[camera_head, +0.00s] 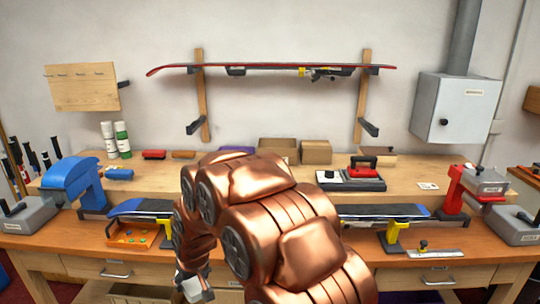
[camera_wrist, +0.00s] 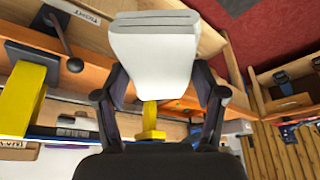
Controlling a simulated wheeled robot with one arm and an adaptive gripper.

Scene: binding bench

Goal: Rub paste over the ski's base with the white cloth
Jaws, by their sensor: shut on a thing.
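My gripper (camera_wrist: 160,92) is shut on a folded white cloth (camera_wrist: 152,50), with one finger on each side of it. In the head view my gripper (camera_head: 196,284) and the cloth (camera_head: 187,289) show low, in front of the bench's front edge and partly behind my arm. The ski (camera_head: 385,212) lies flat along the bench with a dark upper face and blue ends. Its left part (camera_head: 140,208) shows too, but my arm hides its middle. The cloth appears apart from the ski. I cannot make out paste on it.
A blue vise (camera_head: 75,185) stands at the ski's left and a red vise (camera_head: 455,195) at its right. A yellow support (camera_head: 393,238) stands by the ski's right part. An orange tray (camera_head: 132,235) sits at front left. A red ski (camera_head: 270,68) hangs on the wall.

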